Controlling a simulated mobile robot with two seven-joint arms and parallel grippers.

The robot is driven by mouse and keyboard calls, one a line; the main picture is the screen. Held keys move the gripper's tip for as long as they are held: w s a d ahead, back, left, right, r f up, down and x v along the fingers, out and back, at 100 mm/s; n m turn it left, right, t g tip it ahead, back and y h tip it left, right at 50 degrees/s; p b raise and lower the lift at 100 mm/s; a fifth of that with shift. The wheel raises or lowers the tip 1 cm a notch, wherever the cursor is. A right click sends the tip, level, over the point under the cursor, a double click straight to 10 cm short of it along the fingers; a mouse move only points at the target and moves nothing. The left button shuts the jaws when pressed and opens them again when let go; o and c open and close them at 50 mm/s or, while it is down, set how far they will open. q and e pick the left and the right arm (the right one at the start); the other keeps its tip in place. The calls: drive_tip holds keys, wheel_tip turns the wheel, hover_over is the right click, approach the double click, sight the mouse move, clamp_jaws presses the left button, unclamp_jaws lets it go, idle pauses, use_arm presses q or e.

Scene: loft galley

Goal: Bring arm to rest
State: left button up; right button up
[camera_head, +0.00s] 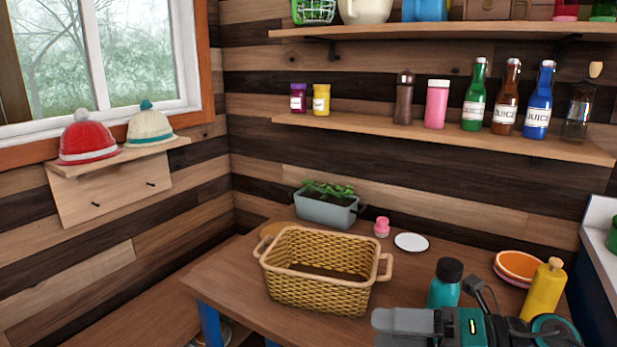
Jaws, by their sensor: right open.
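My right gripper (388,329) is at the bottom edge of the head view, in front of the wooden table's near right part. Its grey fingers point left and it is open, with nothing seen between them. The lower part of the gripper is cut off by the frame. The rest of my right arm comes in from the bottom right. A teal bottle (444,285) with a black cap stands just behind the gripper. My left arm and gripper are not in view.
A wicker basket (318,300) stands on the table (225,290), left of my gripper. A yellow bottle (544,291) and stacked orange-and-white dishes (519,266) are at the right. A planter (325,208), pink jar (381,228) and white plate (411,242) stand behind. Wall shelves (440,134) hold bottles.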

drive_tip(key=d+f+m+t+h, duration=0.2)
drive_tip(key=f+m+t+h, duration=0.3)
drive_tip(key=m, duration=0.8)
drive_tip(key=d+f+m+t+h, duration=0.2)
drive_tip(key=f+m+t+h, duration=0.35)
drive_tip(key=m, duration=0.65)
drive_tip(key=s+d+f+m+g+h, duration=0.1)
drive_tip(key=s+f+m+g+h, duration=0.1)
drive_tip(key=s+f+m, duration=0.3)
drive_tip(key=s+f+m+g+h, duration=0.1)
drive_tip(key=s+f+m, duration=0.4)
drive_tip(key=f, duration=0.7)
drive_tip(key=shift+s+d+g+h, duration=0.35)
drive_tip(key=shift+s+g, duration=0.2)
drive_tip(key=shift+g, duration=0.1)
